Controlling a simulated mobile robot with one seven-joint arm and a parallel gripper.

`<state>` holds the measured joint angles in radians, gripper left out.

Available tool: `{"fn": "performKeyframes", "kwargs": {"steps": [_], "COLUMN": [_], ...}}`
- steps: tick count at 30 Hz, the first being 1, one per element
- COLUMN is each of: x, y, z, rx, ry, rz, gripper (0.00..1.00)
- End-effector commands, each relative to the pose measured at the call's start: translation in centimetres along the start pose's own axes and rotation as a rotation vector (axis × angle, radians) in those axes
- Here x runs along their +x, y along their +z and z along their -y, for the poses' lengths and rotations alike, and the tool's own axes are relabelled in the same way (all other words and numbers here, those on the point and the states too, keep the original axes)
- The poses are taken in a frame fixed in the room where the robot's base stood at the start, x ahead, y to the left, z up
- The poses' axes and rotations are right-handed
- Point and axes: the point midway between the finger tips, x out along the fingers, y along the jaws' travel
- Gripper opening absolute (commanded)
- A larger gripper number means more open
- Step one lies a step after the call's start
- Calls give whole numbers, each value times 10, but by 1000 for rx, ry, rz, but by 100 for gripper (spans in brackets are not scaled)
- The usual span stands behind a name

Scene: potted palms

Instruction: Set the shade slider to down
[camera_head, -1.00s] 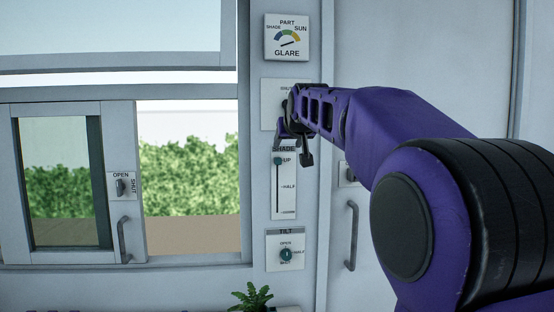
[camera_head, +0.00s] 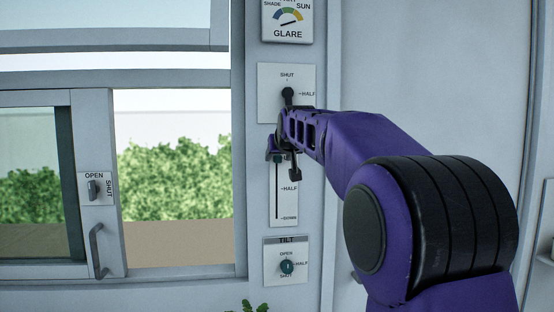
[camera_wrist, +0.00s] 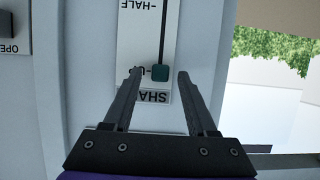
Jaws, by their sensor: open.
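The shade slider panel (camera_head: 283,205) is a white plate on the wall with a vertical slot. HALF and DOWN labels show in the head view; my gripper hides its top there. In the wrist view, which is upside down, the dark teal slider knob (camera_wrist: 160,74) sits at the UP end of the slot. My gripper (camera_wrist: 159,73) is open, one fingertip on each side of the knob in the picture. I cannot tell whether they touch it or how far off they are. In the head view my gripper (camera_head: 283,164) covers the panel's upper part.
Above is a lever panel (camera_head: 272,78) marked SHUT and HALF, with a glare dial (camera_head: 288,20) over it. The TILT knob panel (camera_head: 271,258) is below. A window with a handle (camera_head: 97,250) and an OPEN/SHUT switch (camera_head: 92,188) stands to the left.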

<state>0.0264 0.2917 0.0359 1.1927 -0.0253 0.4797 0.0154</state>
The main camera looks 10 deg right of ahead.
Motion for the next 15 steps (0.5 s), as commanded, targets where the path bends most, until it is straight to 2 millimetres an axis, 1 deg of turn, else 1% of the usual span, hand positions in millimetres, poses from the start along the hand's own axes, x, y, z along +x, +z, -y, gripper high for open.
{"fn": "performKeyframes", "kwargs": {"steps": [9, 11, 15], "x": [1, 1, 1], "y": [1, 1, 1], "z": [0, 0, 0], "rx": [0, 0, 0], "ry": [0, 0, 0], "rz": [-1, -1, -1], "gripper": [57, 47, 22]}}
